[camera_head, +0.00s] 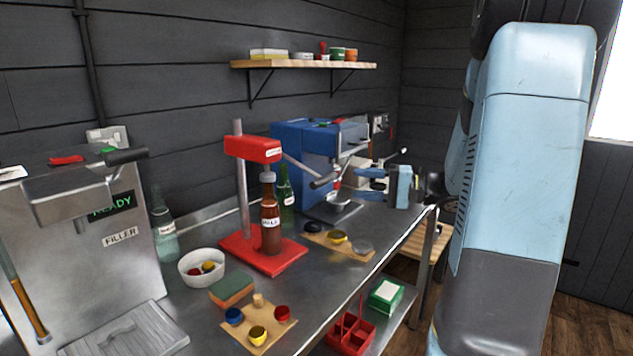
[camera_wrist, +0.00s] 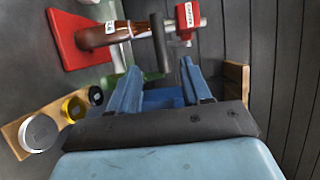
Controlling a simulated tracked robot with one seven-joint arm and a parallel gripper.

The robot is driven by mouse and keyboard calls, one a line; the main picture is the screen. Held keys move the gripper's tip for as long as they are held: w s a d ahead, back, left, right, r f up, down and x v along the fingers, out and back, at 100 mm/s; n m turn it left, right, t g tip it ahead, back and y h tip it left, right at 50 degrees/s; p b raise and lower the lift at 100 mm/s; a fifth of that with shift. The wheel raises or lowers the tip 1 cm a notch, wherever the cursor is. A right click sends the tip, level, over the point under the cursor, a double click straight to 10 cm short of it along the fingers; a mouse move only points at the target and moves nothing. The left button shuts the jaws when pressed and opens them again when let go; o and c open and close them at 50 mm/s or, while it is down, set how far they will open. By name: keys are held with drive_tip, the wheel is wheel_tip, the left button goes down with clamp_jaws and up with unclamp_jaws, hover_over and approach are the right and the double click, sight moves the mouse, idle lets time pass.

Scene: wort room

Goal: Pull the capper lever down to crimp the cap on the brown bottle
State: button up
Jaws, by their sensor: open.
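The capper has a red base (camera_head: 262,254), a grey column and a red head (camera_head: 253,149). The brown bottle (camera_head: 270,222) stands upright on the base under the head, with a white label. It also shows in the wrist view (camera_wrist: 108,35). The capper lever (camera_head: 299,168) slopes from the head down to the right and ends in a dark grip (camera_wrist: 160,42). My gripper (camera_head: 361,178) is open and empty, to the right of the grip. In the wrist view, the grip lies ahead of the gap between my fingertips (camera_wrist: 160,66); I cannot tell whether they touch.
A blue machine (camera_head: 300,140) stands close behind the lever. A green bottle (camera_head: 286,195) is behind the brown one. A wooden board (camera_head: 354,253) with round lids lies in front. The filler (camera_head: 85,230) stands at left, and a shelf (camera_head: 300,64) hangs above.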

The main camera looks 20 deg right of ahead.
sight(328, 182)
drive_tip(key=x, duration=1.2)
drive_tip(key=shift+s, duration=0.15)
clamp_jaws()
